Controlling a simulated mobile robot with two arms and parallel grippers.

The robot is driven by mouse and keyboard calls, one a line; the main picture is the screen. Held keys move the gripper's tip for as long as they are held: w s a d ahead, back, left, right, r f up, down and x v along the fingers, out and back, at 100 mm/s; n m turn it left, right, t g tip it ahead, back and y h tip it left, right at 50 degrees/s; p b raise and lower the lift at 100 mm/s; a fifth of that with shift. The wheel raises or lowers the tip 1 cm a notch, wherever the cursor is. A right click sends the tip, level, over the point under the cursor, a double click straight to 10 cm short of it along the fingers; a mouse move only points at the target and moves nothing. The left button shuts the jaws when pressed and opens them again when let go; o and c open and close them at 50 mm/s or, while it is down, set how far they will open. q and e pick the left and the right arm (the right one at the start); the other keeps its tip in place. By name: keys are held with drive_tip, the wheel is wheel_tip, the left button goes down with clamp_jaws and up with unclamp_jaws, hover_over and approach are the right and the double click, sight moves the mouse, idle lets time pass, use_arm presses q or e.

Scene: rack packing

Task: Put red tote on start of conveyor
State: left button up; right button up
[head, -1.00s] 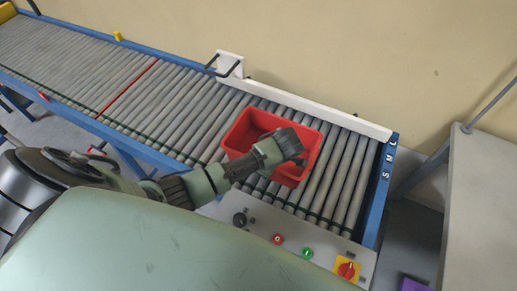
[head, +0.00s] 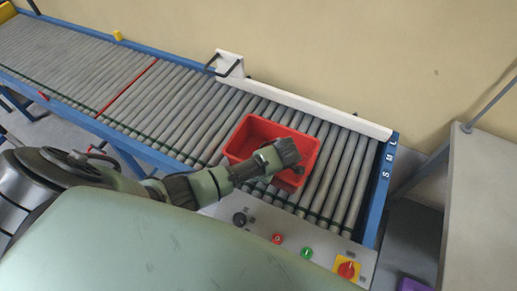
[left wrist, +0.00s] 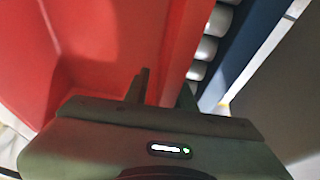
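The red tote (head: 245,140) is open-topped and sits over the rollers of the conveyor (head: 205,112), in its right-hand section near the end. It looks level and at or very near the rollers; I cannot tell if it touches them. My left gripper (head: 292,166) reaches over the tote to its right wall. In the left wrist view, the fingers of my left gripper (left wrist: 164,88) stand either side of the wall of the red tote (left wrist: 100,45), with the rim between them. My right gripper is not in view.
A white side guard (head: 320,110) runs along the conveyor's back edge by the wall. A control panel (head: 290,243) with buttons and a red-yellow switch is at the front. A grey table (head: 485,205) stands at the right. The rollers left of the tote are clear.

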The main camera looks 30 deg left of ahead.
use_arm(q)
drive_tip(key=v, duration=1.2)
drive_tip(key=shift+b, duration=0.35)
drive_tip(key=shift+r, duration=0.15)
